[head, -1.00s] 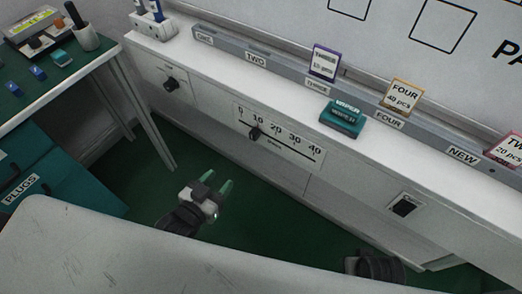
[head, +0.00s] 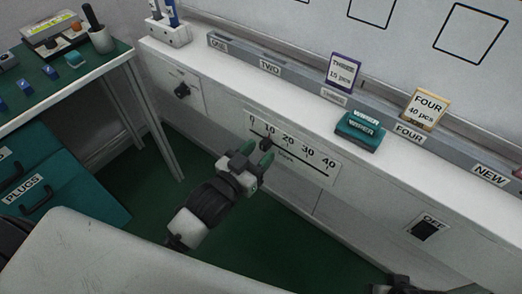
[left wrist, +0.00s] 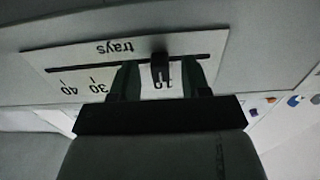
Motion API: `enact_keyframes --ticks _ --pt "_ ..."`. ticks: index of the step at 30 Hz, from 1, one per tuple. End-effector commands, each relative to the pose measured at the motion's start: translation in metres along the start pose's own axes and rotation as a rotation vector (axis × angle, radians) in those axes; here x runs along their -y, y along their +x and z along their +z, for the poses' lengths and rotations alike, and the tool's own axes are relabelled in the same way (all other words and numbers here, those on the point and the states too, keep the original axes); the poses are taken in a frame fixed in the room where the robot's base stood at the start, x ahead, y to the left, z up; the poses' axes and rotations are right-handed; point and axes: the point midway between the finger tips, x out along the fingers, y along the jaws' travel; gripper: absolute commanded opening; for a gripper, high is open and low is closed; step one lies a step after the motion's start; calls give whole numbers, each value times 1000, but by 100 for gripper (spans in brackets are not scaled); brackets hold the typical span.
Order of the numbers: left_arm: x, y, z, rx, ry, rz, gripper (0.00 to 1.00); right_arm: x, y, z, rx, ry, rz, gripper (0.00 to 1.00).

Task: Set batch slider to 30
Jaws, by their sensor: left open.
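The batch slider is a white scale plate (head: 308,163) on the front of the white bench, marked 0 to 40. Its dark knob (head: 266,144) sits at about the 10 mark. My left gripper (head: 257,154) is open in front of the plate, fingers pointing at the knob. In the left wrist view the plate (left wrist: 215,45) is upside down and reads "trays". There the knob (left wrist: 160,67) appears between the two open fingers (left wrist: 159,82); I cannot tell whether either touches it. A dark part of my right arm (head: 400,285) shows at the bottom edge, its fingers unclear.
A teal block (head: 360,130) and upright cards stand on the bench above. A green-topped table (head: 95,75) stands at left.

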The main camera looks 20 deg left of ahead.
Motion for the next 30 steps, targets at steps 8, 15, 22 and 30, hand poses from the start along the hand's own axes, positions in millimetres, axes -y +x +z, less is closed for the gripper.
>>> enact_keyframes --ticks 8,15,22,30 --pt "0 12 0 0 0 1 47 0 -6 0 -2 0 1 60" --pt "0 12 0 0 0 1 38 0 -6 0 -2 1 1 60" --pt "0 12 0 0 0 1 2 0 -6 1 -1 0 1 60" --pt "-1 12 -1 0 -1 1 0 0 -7 0 -4 0 1 60"
